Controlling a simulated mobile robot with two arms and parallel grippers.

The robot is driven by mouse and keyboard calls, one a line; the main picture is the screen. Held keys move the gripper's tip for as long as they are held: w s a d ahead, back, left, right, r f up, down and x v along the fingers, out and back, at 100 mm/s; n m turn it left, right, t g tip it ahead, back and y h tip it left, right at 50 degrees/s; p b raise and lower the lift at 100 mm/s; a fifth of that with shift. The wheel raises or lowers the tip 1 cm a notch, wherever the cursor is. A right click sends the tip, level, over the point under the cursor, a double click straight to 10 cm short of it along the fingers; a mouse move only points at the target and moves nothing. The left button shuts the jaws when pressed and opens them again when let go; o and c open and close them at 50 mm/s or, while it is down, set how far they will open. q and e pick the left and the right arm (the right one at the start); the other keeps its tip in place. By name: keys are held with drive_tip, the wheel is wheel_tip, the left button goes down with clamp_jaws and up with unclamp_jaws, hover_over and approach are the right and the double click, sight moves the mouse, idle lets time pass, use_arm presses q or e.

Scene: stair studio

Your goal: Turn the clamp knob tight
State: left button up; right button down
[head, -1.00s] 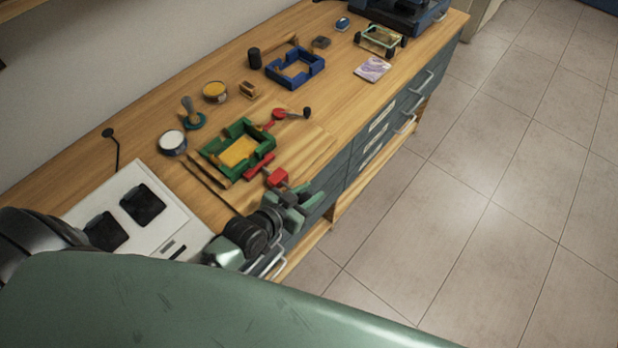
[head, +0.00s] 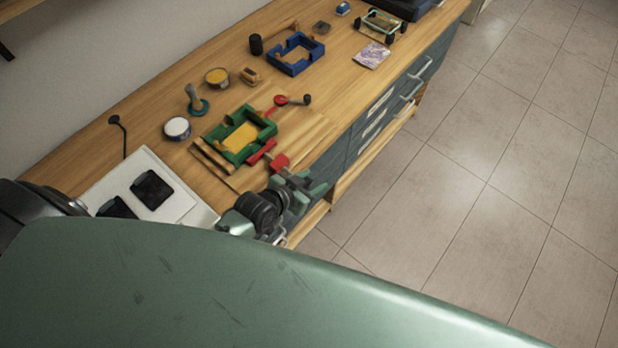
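A green frame (head: 262,122) with a yellow block (head: 240,138) in it lies on the wooden workbench. A red clamp (head: 262,151) sits against its near right side, with a red block-like knob (head: 279,163) at the bench's front edge. A second red clamp piece with a black-ended handle (head: 293,100) is at the frame's far side. My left gripper (head: 303,181) is just in front of the near red knob, at the bench edge. Its fingers look apart, with nothing seen between them. Whether a finger touches the knob is hard to tell. My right gripper is out of view.
A blue frame (head: 315,48), a yellow-topped tin (head: 217,77), a white-topped tin (head: 177,128) and a green-based stamp-like tool (head: 197,105) stand behind. A white panel with black pads (head: 176,198) is at left. Drawer handles (head: 421,69) stick out in front.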

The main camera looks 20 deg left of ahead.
use_arm(q)
drive_tip(key=shift+w+a+r, duration=0.1)
idle(0.4)
drive_tip(key=b+v, duration=0.1)
drive_tip(key=v, duration=0.6)
drive_tip(key=shift+s+r, duration=0.15)
drive_tip(key=shift+s, duration=0.2)
drive_tip(key=shift+a, duration=0.1)
